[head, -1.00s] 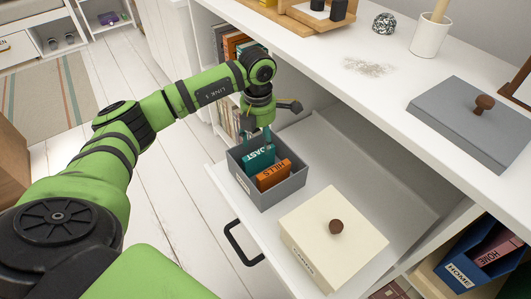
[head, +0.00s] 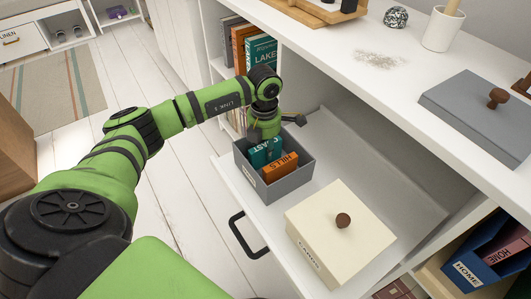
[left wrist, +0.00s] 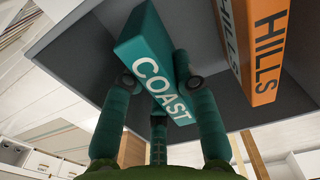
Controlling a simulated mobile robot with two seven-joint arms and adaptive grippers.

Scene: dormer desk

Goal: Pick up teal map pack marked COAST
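The teal map pack marked COAST (head: 266,151) stands in a grey open box (head: 287,187), beside the orange HILLS pack (head: 279,167). It also fills the middle of the left wrist view (left wrist: 154,65), spine facing the camera. My left gripper (head: 265,143) reaches down into the box from above. In the left wrist view its fingers (left wrist: 157,80) lie on both sides of the COAST pack, with no clear gap seen, so it looks shut on it. The pack still sits low in the box. My right gripper is not in view.
The box stands in a pulled-out white drawer (head: 240,182) beside a cream lidded box (head: 335,232) with a brown knob. A white desktop (head: 400,65) overhangs behind. A grey lidded box (head: 470,115) lies on it. Books (head: 260,52) stand on a shelf close behind the arm.

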